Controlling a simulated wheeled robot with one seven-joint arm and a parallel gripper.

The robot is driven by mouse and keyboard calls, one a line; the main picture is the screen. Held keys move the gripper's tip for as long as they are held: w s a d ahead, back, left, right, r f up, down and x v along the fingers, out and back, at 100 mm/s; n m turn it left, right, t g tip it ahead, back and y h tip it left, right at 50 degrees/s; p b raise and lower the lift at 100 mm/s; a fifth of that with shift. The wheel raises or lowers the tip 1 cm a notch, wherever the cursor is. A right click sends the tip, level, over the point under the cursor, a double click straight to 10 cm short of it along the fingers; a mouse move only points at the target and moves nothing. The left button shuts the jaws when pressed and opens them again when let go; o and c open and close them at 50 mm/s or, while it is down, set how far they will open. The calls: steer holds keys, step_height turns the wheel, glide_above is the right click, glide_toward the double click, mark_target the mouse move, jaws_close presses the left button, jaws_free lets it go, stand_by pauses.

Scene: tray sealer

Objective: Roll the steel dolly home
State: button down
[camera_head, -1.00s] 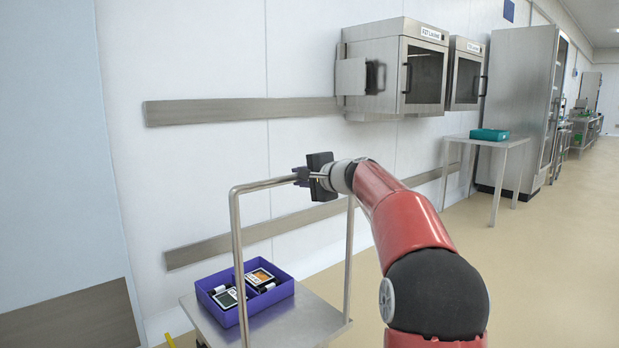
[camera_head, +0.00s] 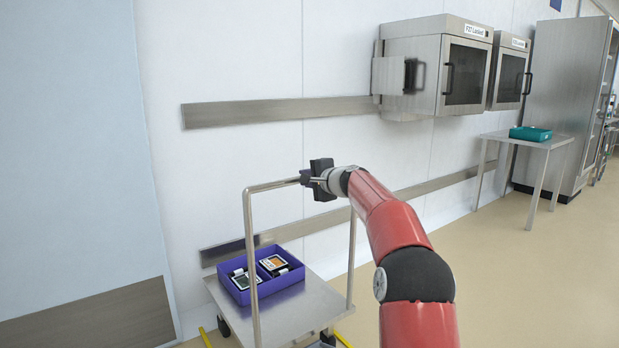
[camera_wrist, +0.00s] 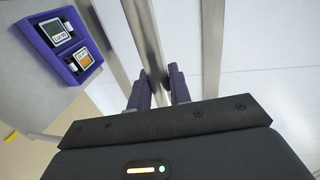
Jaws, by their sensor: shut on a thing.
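The steel dolly (camera_head: 325,301) stands at lower centre in the head view, close to the wall. It has a flat deck on casters and a tall bar handle (camera_head: 249,245). My gripper (camera_head: 306,178) is shut on the top bar of the handle. In the wrist view both fingers of my gripper (camera_wrist: 158,88) lie around the steel bar (camera_wrist: 146,45). A purple bin (camera_head: 290,281) sits on the deck with small labelled items in it. The bin also shows in the wrist view (camera_wrist: 40,45). Part of the deck's near side is cut off or hidden.
Yellow floor marking (camera_head: 205,338) shows beside the dolly's casters. Wall cabinets (camera_head: 440,65) hang at upper right. A steel table (camera_head: 540,142) with a teal case (camera_head: 530,133) and a tall cabinet (camera_head: 565,90) stand further right. The floor at right (camera_head: 530,270) is clear.

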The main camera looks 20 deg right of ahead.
steer(key=c, duration=1.3)
jaws_free()
steer(key=shift+c, duration=0.2)
steer(key=b+v, duration=0.3)
steer(key=v, duration=0.4)
steer(key=shift+s, duration=0.35)
steer(key=shift+d, duration=0.1)
